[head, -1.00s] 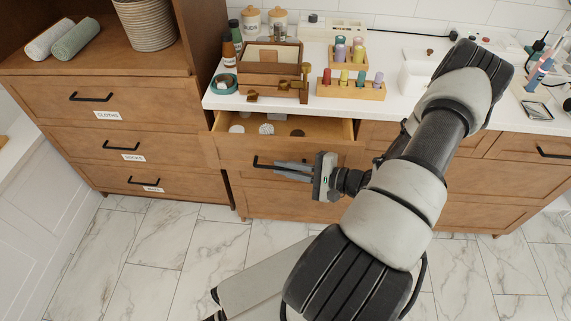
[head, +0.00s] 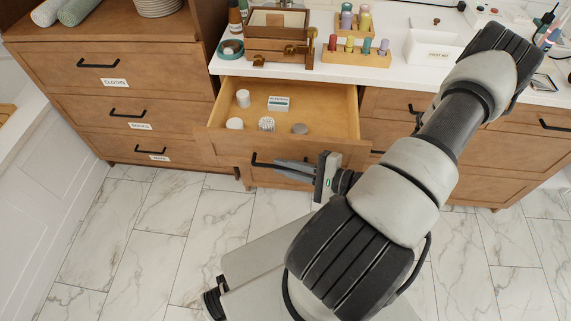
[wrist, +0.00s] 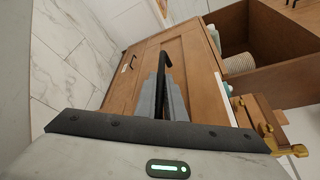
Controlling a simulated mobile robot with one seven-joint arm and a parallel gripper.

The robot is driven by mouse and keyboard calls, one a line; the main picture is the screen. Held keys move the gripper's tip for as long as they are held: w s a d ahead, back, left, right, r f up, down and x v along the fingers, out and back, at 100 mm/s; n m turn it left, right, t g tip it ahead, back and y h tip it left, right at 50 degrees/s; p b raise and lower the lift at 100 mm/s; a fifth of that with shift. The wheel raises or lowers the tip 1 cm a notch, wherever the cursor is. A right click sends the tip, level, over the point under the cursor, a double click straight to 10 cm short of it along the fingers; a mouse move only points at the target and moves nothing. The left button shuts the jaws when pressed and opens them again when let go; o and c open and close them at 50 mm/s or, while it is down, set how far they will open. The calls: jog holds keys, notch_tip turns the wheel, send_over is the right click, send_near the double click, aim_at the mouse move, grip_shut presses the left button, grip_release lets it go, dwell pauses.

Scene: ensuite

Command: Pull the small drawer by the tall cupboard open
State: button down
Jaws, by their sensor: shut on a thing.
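The small drawer (head: 215,138) beside the tall cupboard (head: 150,70) stands well out from the counter in the head view.
The white counter (head: 400,70) above holds a wooden box with a mirror lid (head: 278,20), racks of coloured bottles (head: 357,60) and a teal roll (head: 230,48). The cupboard's labelled drawers are shut at left. The marble-tiled floor (head: 140,220) in front is clear.

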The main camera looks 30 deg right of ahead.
jog(key=c, duration=2.1)
grip_release()
jog(key=shift+d, duration=0.1)
jog(key=p+v, duration=0.1)
jog(key=v, duration=1.6)
jog(key=shift+s, duration=0.2)
